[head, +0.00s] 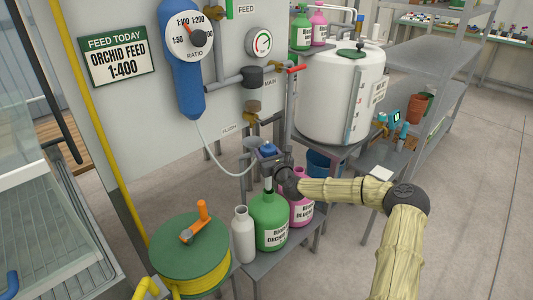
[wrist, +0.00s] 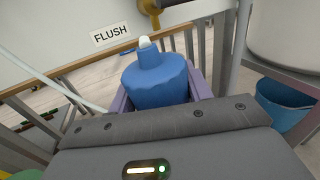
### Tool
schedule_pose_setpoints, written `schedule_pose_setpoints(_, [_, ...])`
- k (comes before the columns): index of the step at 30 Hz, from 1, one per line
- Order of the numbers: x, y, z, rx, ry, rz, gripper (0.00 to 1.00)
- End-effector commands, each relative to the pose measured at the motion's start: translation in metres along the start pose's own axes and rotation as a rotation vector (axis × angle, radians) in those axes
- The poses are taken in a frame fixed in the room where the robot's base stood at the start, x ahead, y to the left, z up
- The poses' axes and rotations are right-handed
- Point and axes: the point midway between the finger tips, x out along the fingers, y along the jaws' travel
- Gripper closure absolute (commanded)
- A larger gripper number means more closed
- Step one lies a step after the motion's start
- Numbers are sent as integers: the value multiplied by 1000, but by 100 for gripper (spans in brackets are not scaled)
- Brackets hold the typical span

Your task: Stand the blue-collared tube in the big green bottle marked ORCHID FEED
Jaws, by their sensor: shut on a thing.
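My gripper (head: 272,158) is shut on the blue-collared tube (head: 268,149), above the big green bottle (head: 268,213). A short pale length of tube shows below the gripper, in line with the green bottle's neck. I cannot tell whether its lower end is inside the neck. The green bottle stands upright on a low grey stand.
A pink bottle (head: 301,210) and a white bottle (head: 243,235) stand close beside the green one. A green hose reel (head: 182,246) is at the left front. A white tank (head: 338,95) is behind, with a blue bucket (wrist: 284,108) below. Open floor lies right.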

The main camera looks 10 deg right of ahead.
Motion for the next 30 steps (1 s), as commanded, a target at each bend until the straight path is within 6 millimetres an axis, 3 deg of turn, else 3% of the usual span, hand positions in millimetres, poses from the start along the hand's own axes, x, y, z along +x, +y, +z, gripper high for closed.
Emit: schedule_pose_setpoints(30, [0,0,-22,0,0,0,74])
